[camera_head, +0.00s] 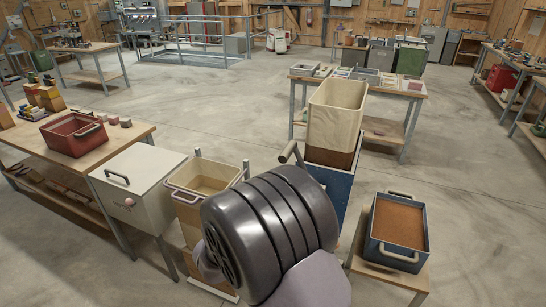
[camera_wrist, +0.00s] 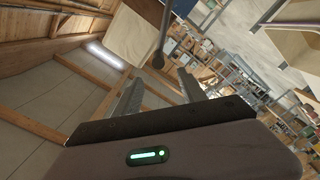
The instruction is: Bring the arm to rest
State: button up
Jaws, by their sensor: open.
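My gripper (camera_wrist: 158,88) shows in the wrist view with its two fingers apart and nothing between them. A dark rod with a round end (camera_wrist: 158,60) shows just beyond the fingers; I cannot tell whether it touches them. A grey-brown handle (camera_head: 289,152) sticks out beside the mixer, a tall cream hopper (camera_head: 334,118) on a brown and blue body, just beyond my arm.
A cream open bin (camera_head: 205,180) and a white lidded box (camera_head: 138,178) stand left of my arm. A blue tray of brown feed (camera_head: 398,228) stands on a low stand at right. A red crate (camera_head: 75,136) sits on the left bench. The floor beyond is largely clear.

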jog(key=s+d+r+m+g+y+b, duration=0.4)
jog(key=d+r+m+y+b, duration=0.1)
jog(key=d+m+y+b, duration=0.15)
jog(key=s+d+f+m+g+b, duration=0.2)
jog(key=s+d+f+g, duration=0.1)
jog(key=s, duration=1.1)
jog(key=s+d+f+m+g+y+b, duration=0.1)
jog(key=s+d+f+g, duration=0.3)
jog(key=s, duration=1.1)
jog(key=d+f+m, duration=0.1)
jog(key=d+f, duration=0.1)
jog(key=d, duration=0.1)
jog(key=shift+s+f+b, duration=0.25)
jog(key=shift+s+b, duration=0.05)
jog(key=shift+b, duration=0.1)
jog(key=shift+d, duration=0.1)
